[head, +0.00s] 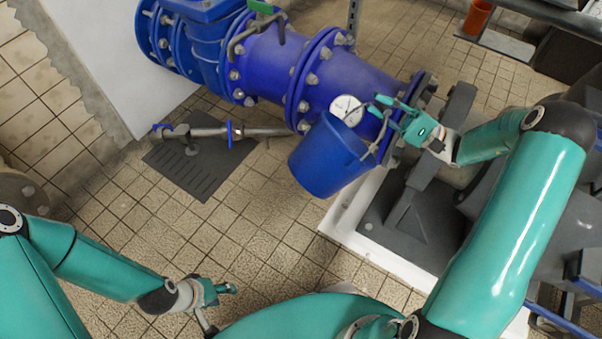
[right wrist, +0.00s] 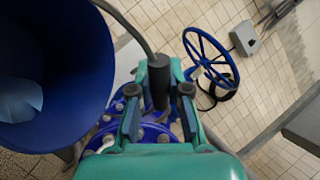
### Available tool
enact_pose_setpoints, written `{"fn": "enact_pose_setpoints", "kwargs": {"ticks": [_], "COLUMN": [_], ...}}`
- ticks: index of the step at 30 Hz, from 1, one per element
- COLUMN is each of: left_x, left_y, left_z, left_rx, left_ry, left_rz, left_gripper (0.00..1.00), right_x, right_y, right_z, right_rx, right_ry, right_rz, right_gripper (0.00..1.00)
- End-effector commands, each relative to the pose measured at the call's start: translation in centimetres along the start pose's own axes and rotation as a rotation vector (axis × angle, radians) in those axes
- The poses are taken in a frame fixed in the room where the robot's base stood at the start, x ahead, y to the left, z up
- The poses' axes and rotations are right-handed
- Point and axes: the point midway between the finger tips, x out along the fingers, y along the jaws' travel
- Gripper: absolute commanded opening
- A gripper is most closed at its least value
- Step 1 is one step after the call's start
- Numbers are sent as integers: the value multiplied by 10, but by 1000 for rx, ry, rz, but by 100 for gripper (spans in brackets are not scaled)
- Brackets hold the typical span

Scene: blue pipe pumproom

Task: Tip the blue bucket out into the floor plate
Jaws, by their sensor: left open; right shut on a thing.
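The blue bucket (head: 328,158) hangs in the air in front of the blue pipe, its base toward the lower left. My right gripper (head: 386,112) is shut on the bucket's handle at its upper right. In the right wrist view the dark handle grip (right wrist: 159,82) sits between the fingers, and the bucket (right wrist: 50,70) shows its open mouth with a paler patch inside; I cannot tell what it is. The dark slotted floor plate (head: 207,178) lies on the tiles, left of the bucket. My left gripper (head: 222,290) is open and empty, low over the floor.
A thick blue pipe (head: 270,65) with flanges runs behind the bucket. A gauge (head: 346,109) shows just above the bucket. A thin grey pipe (head: 262,132) with a valve crosses the plate's far part. The pump on its white-edged base (head: 338,228) stands right. Tiles (head: 200,230) in front are clear.

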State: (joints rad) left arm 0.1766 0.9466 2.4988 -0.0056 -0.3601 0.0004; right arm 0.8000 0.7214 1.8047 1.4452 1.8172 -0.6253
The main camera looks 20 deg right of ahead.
Motion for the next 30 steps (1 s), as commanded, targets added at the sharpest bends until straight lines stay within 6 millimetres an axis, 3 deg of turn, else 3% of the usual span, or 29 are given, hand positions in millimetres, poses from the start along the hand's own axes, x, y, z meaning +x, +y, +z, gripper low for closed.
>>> {"fn": "enact_pose_setpoints", "kwargs": {"ticks": [30], "left_x": [2], "left_y": [-1], "left_z": [0], "left_rx": [0], "left_ry": [0], "left_rz": [0], "left_gripper": [48], "right_x": [-15], "right_y": [-9], "right_z": [-10], "right_rx": [98], "right_ry": [-23], "right_rz": [-127], "right_gripper": [0]}}
